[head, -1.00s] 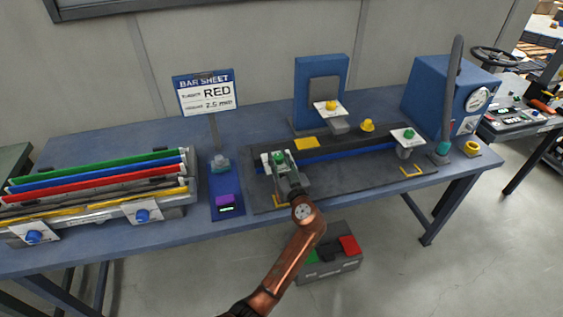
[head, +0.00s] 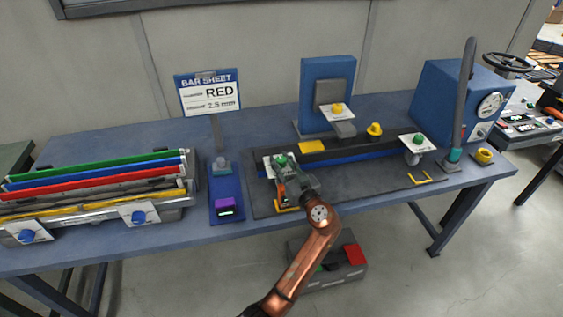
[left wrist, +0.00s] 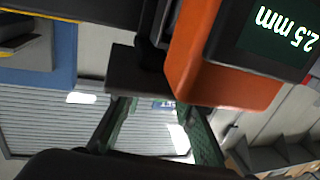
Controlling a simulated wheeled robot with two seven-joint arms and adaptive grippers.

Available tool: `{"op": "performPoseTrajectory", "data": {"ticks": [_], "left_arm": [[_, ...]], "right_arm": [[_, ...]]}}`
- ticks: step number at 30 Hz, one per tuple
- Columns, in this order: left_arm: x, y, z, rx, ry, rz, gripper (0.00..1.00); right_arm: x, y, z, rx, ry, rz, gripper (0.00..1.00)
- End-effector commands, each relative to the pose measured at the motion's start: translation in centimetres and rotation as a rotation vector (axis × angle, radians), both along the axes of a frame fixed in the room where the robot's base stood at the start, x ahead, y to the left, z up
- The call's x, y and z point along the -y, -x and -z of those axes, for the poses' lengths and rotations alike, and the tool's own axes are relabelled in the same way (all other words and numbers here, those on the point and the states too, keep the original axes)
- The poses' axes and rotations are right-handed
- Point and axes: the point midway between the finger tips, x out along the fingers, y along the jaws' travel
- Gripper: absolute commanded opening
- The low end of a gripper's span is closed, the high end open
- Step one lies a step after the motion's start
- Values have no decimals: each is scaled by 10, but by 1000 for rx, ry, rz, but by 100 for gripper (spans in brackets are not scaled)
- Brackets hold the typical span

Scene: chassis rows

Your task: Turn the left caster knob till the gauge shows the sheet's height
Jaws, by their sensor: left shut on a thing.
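The left caster has a white plate (head: 269,168) with a green knob (head: 281,160), at the left end of the dark base (head: 345,186). My left gripper (head: 287,166) is shut on this knob, and its fingers partly cover it. In the left wrist view the fingers (left wrist: 158,135) show low in the picture; the knob is not plain there. An orange gauge (left wrist: 195,60) fills the upper right of that view, its display (left wrist: 284,28) reading 2.5 mm upside down. The bar sheet (head: 208,93) stands behind, showing RED and 2.5. My right gripper is not in view.
A second white caster with a green knob (head: 418,139) stands at the right of the base. A blue upright machine (head: 346,70) stands behind. Several coloured bars (head: 95,175) lie in a rack at left. A grey lever (head: 464,90) rises at right.

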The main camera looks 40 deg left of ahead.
Motion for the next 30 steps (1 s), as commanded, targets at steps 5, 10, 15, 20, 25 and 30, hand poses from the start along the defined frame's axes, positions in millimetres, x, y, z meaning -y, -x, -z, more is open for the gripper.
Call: {"op": "performPoseTrajectory", "data": {"ticks": [5, 10, 15, 20, 25, 30], "left_arm": [[0, 0, 0, 0, 1, 1, 28], [0, 0, 0, 0, 0, 1, 40], [0, 0, 0, 0, 0, 1, 44], [1, 0, 0, 1, 0, 1, 44], [14, 6, 1, 0, 2, 3, 44], [44, 22, 1, -1, 3, 3, 44]], "right_arm": [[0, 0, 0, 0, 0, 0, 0], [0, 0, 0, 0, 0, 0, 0], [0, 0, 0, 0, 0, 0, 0], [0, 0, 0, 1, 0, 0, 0], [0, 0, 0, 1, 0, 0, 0], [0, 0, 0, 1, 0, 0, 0]]}}
